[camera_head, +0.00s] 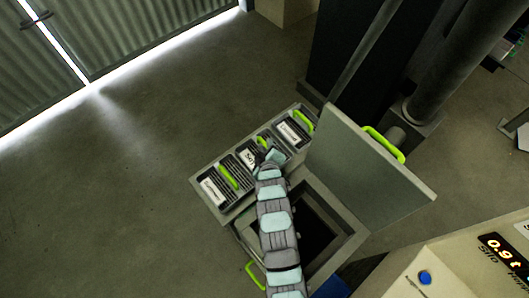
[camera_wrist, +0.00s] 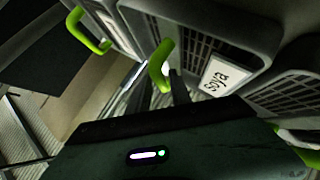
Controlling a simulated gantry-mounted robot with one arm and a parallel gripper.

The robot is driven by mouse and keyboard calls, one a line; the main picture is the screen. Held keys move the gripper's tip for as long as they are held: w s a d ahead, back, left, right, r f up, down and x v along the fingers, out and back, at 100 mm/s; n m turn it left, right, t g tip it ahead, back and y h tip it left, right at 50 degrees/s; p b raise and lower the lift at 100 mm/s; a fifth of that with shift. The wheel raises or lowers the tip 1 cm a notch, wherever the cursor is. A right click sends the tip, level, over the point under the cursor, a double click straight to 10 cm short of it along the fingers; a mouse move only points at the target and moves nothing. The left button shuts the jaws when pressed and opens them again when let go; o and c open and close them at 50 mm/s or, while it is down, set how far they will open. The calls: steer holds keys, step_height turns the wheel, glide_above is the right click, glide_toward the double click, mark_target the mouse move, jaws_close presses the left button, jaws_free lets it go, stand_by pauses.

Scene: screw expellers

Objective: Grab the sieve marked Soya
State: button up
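The Soya sieve (camera_head: 249,158) is the middle one of three dark slotted sieves in a grey rack. Its white label (camera_wrist: 214,79) reads "soya" in the wrist view. Its green handle (camera_wrist: 161,68) stands out at the fingertips in the wrist view, and part of it shows in the head view (camera_head: 263,140). My gripper (camera_wrist: 160,88) is at this handle, with its two dark fingers apart and the handle's near end between or just beyond them. I cannot tell whether they touch it. In the head view my gripper (camera_head: 274,156) partly covers the Soya sieve.
A left sieve (camera_head: 216,188) and a right sieve (camera_head: 291,133), both with green handles, flank the Soya sieve. A raised grey lid (camera_head: 365,170) with a green handle stands to the right. An open dark hatch (camera_head: 318,222) lies below it. The floor at left is clear.

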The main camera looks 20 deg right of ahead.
steer(key=shift+c, duration=0.2)
jaws_close()
steer(key=shift+f, duration=0.1)
stand_by(1.1)
